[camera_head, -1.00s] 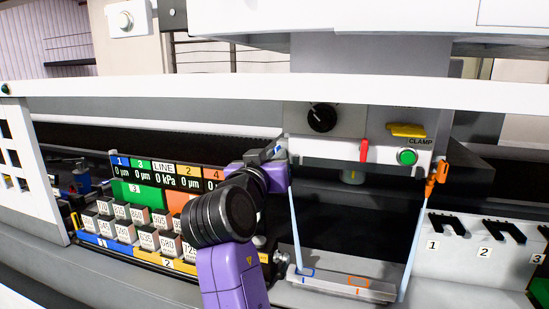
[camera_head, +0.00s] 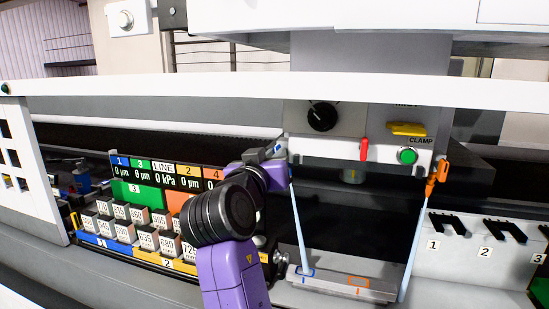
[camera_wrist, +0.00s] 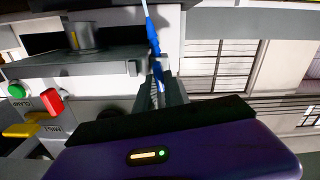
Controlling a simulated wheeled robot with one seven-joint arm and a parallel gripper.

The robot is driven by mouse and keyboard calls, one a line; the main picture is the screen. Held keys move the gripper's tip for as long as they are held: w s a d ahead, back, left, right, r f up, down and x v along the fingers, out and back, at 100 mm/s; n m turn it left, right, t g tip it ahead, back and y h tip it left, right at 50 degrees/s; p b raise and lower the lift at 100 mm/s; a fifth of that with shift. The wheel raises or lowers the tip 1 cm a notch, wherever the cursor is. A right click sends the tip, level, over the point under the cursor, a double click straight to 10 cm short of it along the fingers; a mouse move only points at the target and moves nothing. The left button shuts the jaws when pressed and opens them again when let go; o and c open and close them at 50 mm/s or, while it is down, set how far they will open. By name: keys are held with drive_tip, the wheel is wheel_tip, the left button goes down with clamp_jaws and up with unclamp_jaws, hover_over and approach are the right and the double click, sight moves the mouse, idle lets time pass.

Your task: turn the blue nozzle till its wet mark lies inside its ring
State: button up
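The blue nozzle (camera_wrist: 155,48) shows in the wrist view, with its blue lower part between the fingers of my gripper (camera_wrist: 158,88). The fingers appear closed around it. In the head view my gripper (camera_head: 277,152) is at the left side of the machine head and mostly hides the nozzle. A pale blue jet (camera_head: 296,220) runs down from there to the grey bar (camera_head: 325,285). The jet's lower end meets the bar at the blue ring (camera_head: 305,272). A small dark mark shows at the ring, but I cannot tell exactly whether it lies fully inside.
A red lever (camera_head: 364,149) and green button (camera_head: 407,156) are on the head. Numbered blocks (camera_head: 138,220) stand left of my arm.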

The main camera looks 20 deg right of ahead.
drive_tip(key=o, duration=0.3)
drive_tip(key=shift+o, duration=0.2)
drive_tip(key=shift+a, duration=0.1)
drive_tip(key=b+v, duration=0.2)
drive_tip(key=v, duration=0.5)
drive_tip(key=shift+s+a, duration=0.2)
drive_tip(key=shift+s, duration=0.15)
